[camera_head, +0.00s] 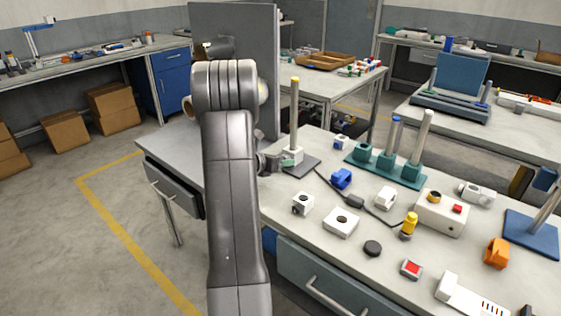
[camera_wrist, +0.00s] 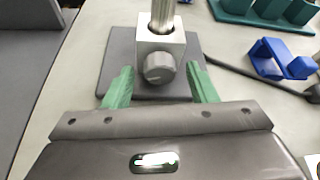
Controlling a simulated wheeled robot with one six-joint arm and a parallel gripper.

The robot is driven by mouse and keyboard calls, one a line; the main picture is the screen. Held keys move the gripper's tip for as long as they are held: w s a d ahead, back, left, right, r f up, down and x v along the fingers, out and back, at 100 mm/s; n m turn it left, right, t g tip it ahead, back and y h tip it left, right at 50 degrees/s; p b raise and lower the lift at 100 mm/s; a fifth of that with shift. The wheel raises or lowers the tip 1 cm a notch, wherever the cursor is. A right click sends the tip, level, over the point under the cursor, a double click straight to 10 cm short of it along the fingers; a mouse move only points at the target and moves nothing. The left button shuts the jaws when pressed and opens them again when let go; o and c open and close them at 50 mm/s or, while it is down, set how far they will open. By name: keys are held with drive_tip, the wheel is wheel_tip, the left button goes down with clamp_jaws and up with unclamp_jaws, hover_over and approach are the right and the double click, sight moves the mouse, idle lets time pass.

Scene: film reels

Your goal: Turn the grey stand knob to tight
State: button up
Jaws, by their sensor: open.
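The grey stand knob (camera_wrist: 159,68) is a round knob on the front of a pale block (camera_wrist: 160,42) in the wrist view. A metal rod (camera_wrist: 162,14) rises from the block, which stands on a dark grey base plate (camera_wrist: 115,62). My gripper (camera_wrist: 161,84) is open, with one green finger on each side of the knob. Both fingers look apart from it. In the head view my gripper (camera_head: 280,163) is at the front of the stand block (camera_head: 292,154), below the yellow-tipped rod (camera_head: 295,110). The knob is hidden there. I cannot read any tightness mark.
A teal base with several posts (camera_head: 385,168) stands right of the stand. A blue clamp piece (camera_head: 341,179) and a dark cable (camera_head: 330,184) lie close on the right. White blocks (camera_head: 341,222) lie nearer the front. A tall grey panel (camera_head: 262,60) stands behind my arm.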

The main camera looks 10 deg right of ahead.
drive_tip(key=c, duration=1)
drive_tip(key=shift+o, duration=0.2)
drive_tip(key=shift+f+b, duration=0.15)
drive_tip(key=shift+b, duration=0.7)
drive_tip(key=m+t+b, duration=0.1)
drive_tip(key=b, duration=0.3)
drive_tip(key=shift+f+y, duration=0.2)
drive_tip(key=shift+y, duration=0.1)
drive_tip(key=m+b, duration=0.1)
drive_tip(key=b, duration=0.3)
drive_tip(key=m+t+y+b, duration=0.1)
drive_tip(key=b, duration=0.4)
drive_tip(key=shift+s+d+f+m+b, duration=0.1)
drive_tip(key=shift+s+d+m+b, duration=0.05)
drive_tip(key=shift+m+b, duration=0.2)
drive_tip(key=m+t+b, duration=0.1)
drive_tip(key=m+b, duration=0.1)
drive_tip(key=b, duration=0.6)
drive_tip(key=shift+s+t+y+b, duration=0.1)
drive_tip(key=shift+t+y+b, duration=0.2)
drive_tip(key=shift+t+y, duration=0.1)
drive_tip(key=m+b, duration=0.1)
drive_tip(key=b, duration=0.1)
drive_tip(key=shift+r+b, duration=0.2)
drive_tip(key=shift+b, duration=0.2)
drive_tip(key=shift+r+m+b, duration=0.15)
drive_tip(key=shift+m+b, duration=0.1)
drive_tip(key=shift+b, duration=0.05)
